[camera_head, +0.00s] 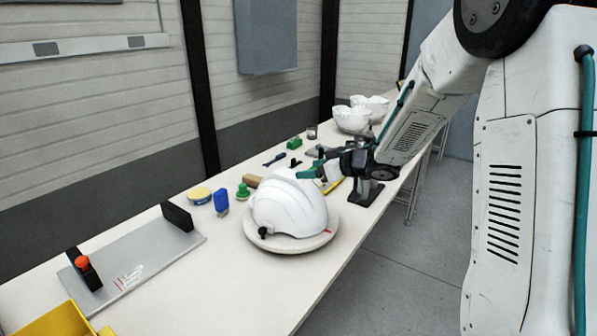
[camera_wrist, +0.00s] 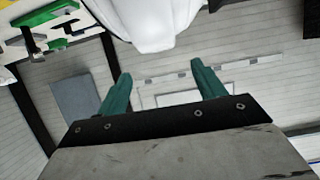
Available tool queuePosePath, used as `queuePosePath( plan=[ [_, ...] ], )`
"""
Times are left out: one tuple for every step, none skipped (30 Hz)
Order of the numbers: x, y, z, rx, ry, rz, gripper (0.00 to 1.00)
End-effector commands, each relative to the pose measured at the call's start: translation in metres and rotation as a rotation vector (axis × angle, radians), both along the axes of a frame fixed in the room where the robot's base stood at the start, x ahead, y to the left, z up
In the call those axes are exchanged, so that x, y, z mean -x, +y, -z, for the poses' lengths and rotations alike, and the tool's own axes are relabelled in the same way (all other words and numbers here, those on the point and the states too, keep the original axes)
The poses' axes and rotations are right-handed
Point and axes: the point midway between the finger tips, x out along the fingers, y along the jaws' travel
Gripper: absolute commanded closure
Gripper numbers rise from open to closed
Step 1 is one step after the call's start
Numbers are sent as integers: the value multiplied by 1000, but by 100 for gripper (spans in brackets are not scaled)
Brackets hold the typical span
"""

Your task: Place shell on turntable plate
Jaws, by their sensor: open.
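A white helmet shell (camera_head: 287,207) sits on the round, pale turntable plate (camera_head: 262,243) in the middle of the table. Its dome faces up, and a small dark part shows at its lower front. My gripper (camera_head: 308,172) is at the shell's far upper side, very close to it; contact cannot be told. In the wrist view the green fingers of my gripper (camera_wrist: 161,69) are spread with nothing between them. The shell (camera_wrist: 145,20) shows beyond the fingertips at the top of that view. The plate is partly hidden under the shell.
More white shells (camera_head: 351,119) stand at the table's far end. A blue bottle (camera_head: 221,201), a yellow tin (camera_head: 199,195) and a green item (camera_head: 243,191) lie left of the plate. A grey board (camera_head: 140,268) and yellow bin (camera_head: 58,322) are at the near left.

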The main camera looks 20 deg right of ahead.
Motion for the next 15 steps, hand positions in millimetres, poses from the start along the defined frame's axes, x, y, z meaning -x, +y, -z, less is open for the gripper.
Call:
queuePosePath(
  plan=[
    [7, -6, -3, 1, -1, 3, 31],
    [9, -8, -5, 2, -1, 2, 31],
    [13, -10, -7, 2, -1, 2, 31],
    [15, -12, -8, 1, -1, 1, 31],
    [17, -13, -9, 2, 0, 1, 31],
    [19, -14, -9, 1, 1, 1, 31],
    [20, -15, -10, 1, 1, 1, 31],
    [21, -15, -10, 1, 1, 0, 31],
    [21, -15, -10, 1, 1, 0, 31],
    [22, -16, -11, 1, 1, 1, 31],
    [22, -16, -12, 5, -1, 5, 31],
    [21, -17, -14, 15, -4, 17, 31],
    [21, -18, -18, 27, -10, 33, 31],
    [20, -20, -22, 43, -14, 58, 31],
    [20, -24, -30, 74, -23, 102, 31]
  ],
)
